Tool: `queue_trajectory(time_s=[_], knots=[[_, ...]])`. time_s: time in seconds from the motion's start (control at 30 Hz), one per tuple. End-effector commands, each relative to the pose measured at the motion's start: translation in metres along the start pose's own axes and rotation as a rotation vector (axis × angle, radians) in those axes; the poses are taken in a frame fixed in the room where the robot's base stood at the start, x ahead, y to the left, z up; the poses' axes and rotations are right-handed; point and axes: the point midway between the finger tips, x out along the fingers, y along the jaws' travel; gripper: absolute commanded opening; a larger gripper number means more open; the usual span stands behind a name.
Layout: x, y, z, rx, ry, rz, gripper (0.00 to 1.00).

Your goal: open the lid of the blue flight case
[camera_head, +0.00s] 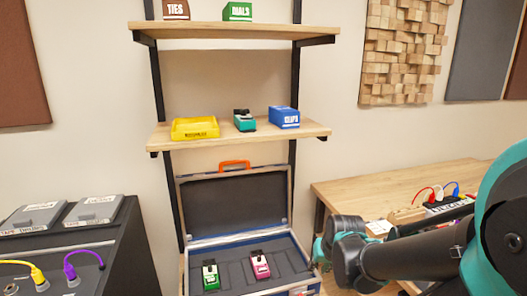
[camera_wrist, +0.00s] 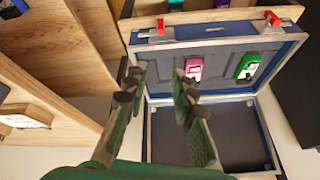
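The blue flight case (camera_head: 222,243) stands below the shelves with its lid (camera_head: 235,205) raised and leaning back, its dark lining showing. An orange handle (camera_head: 234,165) is on the lid's top edge. A green pedal (camera_head: 210,275) and a pink pedal (camera_head: 260,266) sit in the case's base. In the wrist view the case (camera_wrist: 210,32) is seen from above, with the lid (camera_wrist: 205,135) towards the bottom. My gripper (camera_wrist: 160,82) is open, with nothing between its fingers. In the head view it is right of the case, its fingers hard to make out.
A wooden shelf (camera_head: 300,130) above the case holds a yellow bin (camera_head: 195,129), a teal pedal (camera_head: 244,121) and a blue box (camera_head: 284,118). A wooden table (camera_head: 345,190) is at the right, under my arm. A dark cabinet (camera_head: 120,250) is at the left.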

Motion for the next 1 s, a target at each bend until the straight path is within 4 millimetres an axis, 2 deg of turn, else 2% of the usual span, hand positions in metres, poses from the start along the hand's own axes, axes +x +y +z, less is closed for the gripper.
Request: queue_trajectory(time_s=[0.03, 0.13, 0.2, 0.27, 0.37, 0.6, 0.8, 0.9, 1.0], knots=[[-0.001, 0.009, 0.013, -0.022, -0.016, 0.030, 0.26], [-0.001, 0.020, 0.027, -0.051, -0.037, 0.066, 0.26], [-0.001, 0.019, 0.024, -0.049, -0.035, 0.061, 0.26], [-0.001, 0.010, 0.010, -0.028, -0.020, 0.033, 0.26], [0.000, -0.019, -0.033, 0.049, 0.030, -0.063, 0.26], [-0.004, -0.117, -0.178, 0.370, 0.150, -0.406, 0.26], [-0.010, -0.184, -0.291, 0.676, 0.184, -0.686, 0.26], [-0.012, -0.207, -0.335, 0.814, 0.180, -0.798, 0.26], [-0.012, -0.222, -0.366, 0.917, 0.172, -0.879, 0.26]])
